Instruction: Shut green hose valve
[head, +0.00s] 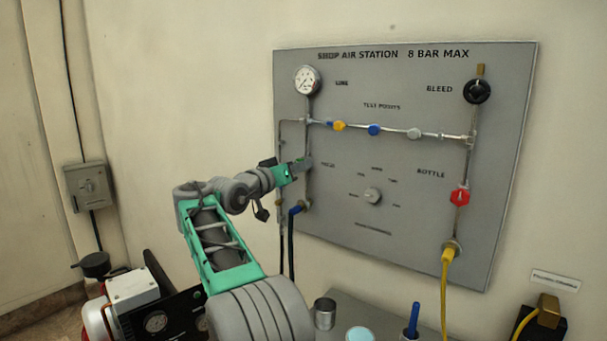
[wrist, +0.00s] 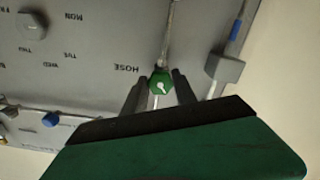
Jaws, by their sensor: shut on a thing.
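The green hose valve (wrist: 161,84) is a small green knob with a white pointer mark, below a thin pipe next to the HOSE label in the wrist view. The two dark fingers of my gripper (wrist: 159,87) are on either side of it, shut on it. In the head view my gripper (head: 302,164) reaches the left pipe of the grey panel (head: 430,255), left of the HOSE label. The valve is hidden behind the gripper there.
A red bottle valve (head: 460,196) and a black bleed knob (head: 477,91) are on the panel's right. A gauge (head: 307,80) sits above my gripper. A dark hose (head: 291,245) hangs below it. A metal cup (head: 325,313) stands on the table below.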

